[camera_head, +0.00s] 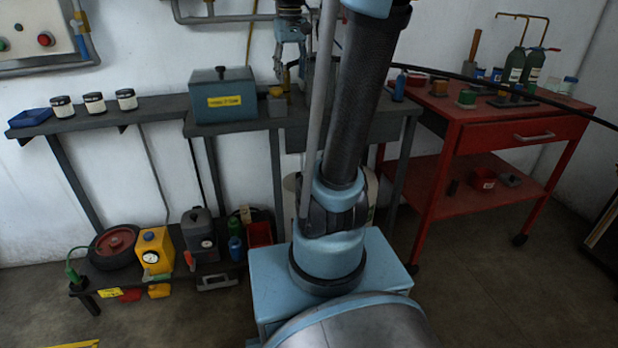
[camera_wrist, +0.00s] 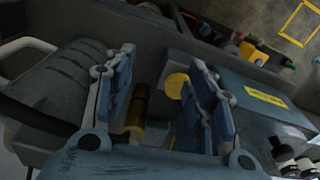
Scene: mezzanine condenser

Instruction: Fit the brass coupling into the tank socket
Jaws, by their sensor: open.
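My gripper (camera_head: 290,70) is open above the dark bench, just right of the teal tank-like box (camera_head: 224,96) with a yellow label. In the wrist view the two blue-padded fingers (camera_wrist: 162,65) stand apart. A brass cylinder (camera_wrist: 137,108), which looks like the coupling, shows between them, closer to the left finger. I cannot tell whether it touches that finger. A yellow round face (camera_wrist: 177,85) lies beside it, nearer the right finger. The box also shows at the right of the wrist view (camera_wrist: 250,82). I cannot make out the socket clearly.
Three white jars (camera_head: 94,104) and a blue tray (camera_head: 31,117) sit on the left shelf. A red cart (camera_head: 500,130) with bottles stands right. A low shelf below holds a yellow gauge unit (camera_head: 154,252) and other gear. A dark cable crosses the right side.

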